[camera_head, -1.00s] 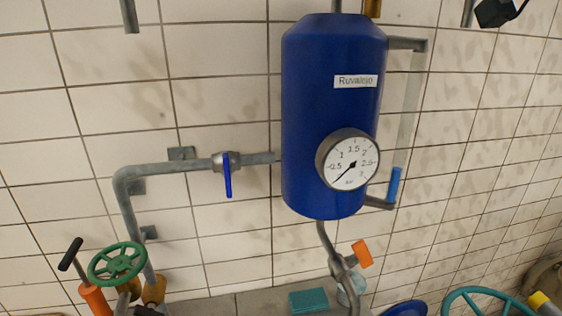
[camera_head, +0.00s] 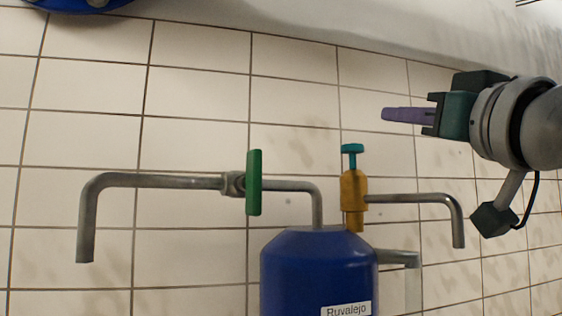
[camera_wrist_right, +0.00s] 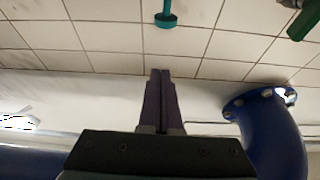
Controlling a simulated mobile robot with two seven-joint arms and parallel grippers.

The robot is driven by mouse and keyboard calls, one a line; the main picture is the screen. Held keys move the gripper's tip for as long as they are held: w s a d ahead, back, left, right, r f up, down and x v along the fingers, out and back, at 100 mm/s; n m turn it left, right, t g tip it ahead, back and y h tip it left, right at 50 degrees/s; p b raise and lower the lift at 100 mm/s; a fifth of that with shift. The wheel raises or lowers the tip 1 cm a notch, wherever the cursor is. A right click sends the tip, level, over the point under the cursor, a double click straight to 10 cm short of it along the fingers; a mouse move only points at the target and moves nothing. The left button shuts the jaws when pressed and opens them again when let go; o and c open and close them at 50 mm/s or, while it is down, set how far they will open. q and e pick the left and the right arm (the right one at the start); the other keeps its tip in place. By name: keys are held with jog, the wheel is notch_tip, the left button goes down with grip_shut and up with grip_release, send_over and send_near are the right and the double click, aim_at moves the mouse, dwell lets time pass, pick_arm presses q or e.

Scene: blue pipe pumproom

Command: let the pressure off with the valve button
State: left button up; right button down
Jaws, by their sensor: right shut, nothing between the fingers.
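A valve with a yellow body (camera_head: 354,195) and a teal button (camera_head: 352,149) on top stands above the blue vessel (camera_head: 318,262). My right gripper (camera_head: 384,114) is shut and empty, its purple fingers pointing left. In the head picture, its tips are above and slightly right of the button, with a gap between them. In the right wrist view, the teal button (camera_wrist_right: 166,19) is at the top centre, beyond the shut fingertips (camera_wrist_right: 160,72) and apart from them. My left gripper is not in view.
A green valve handle (camera_head: 254,182) sits on a bent grey pipe (camera_head: 150,180) left of the button. A grey outlet pipe (camera_head: 420,198) bends down at right. A blue flanged pipe (camera_wrist_right: 275,130) shows in the right wrist view. Tiled wall lies behind.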

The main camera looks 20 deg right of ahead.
jog(key=shift+s, duration=0.1)
notch_tip(320, 180, up, 4)
jog(key=p, duration=0.7)
send_over(353, 157)
jog(key=s, duration=0.2)
jog(key=f, duration=0.1)
jog(key=f+p, duration=0.1)
jog(key=f, duration=0.2)
jog(key=shift+d+f+p, duration=0.25)
jog(key=shift+f+p, duration=0.1)
jog(key=shift+f, duration=0.05)
